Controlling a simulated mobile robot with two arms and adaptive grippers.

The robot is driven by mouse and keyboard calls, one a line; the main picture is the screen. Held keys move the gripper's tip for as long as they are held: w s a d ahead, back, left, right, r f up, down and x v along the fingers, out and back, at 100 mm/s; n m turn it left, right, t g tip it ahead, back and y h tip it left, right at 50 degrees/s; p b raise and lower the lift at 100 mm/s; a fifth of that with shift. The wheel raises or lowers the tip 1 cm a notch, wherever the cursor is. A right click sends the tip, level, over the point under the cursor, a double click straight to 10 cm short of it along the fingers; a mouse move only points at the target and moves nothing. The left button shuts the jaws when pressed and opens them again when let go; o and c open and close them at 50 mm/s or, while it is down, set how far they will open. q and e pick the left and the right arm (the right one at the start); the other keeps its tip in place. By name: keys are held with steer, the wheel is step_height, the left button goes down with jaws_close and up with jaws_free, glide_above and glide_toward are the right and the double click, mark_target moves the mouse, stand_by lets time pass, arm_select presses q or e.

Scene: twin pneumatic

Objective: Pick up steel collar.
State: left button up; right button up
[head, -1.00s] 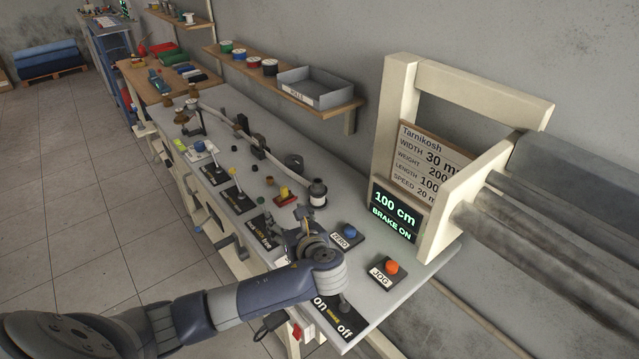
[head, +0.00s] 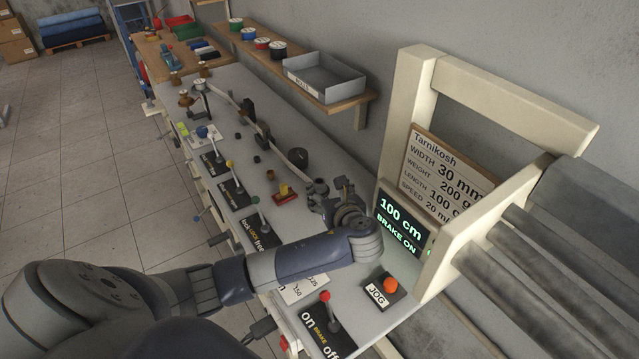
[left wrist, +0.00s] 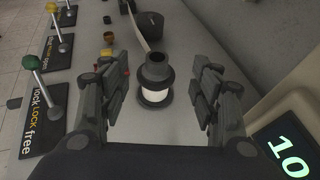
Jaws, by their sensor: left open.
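A dark grey steel collar (left wrist: 156,70), round with a hole in its top and a wider flange, sits on a white-banded post with a dark foot on the bench. In the head view the collar (head: 317,187) is partly hidden by my gripper. My left gripper (head: 329,195) is open beside it. In the left wrist view the fingers of my left gripper (left wrist: 160,82) stand apart on either side of the collar, with clear gaps and no contact visible. The right gripper is not in view.
A black ring-like part (head: 298,157) stands behind the collar. A red block with a yellow top (head: 285,193) lies to its left. Levers on black plates line the bench's front edge. The display (head: 399,222) and cream frame (head: 408,130) stand close on the right.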

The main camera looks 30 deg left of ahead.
mark_target(320, 184)
arm_select(q)
steer(key=x, duration=0.2)
steer(key=p+x, duration=0.1)
steer(key=x, duration=0.2)
steer(key=shift+a+f, duration=0.15)
steer(key=shift+a, duration=0.25)
steer(key=c, duration=1.3)
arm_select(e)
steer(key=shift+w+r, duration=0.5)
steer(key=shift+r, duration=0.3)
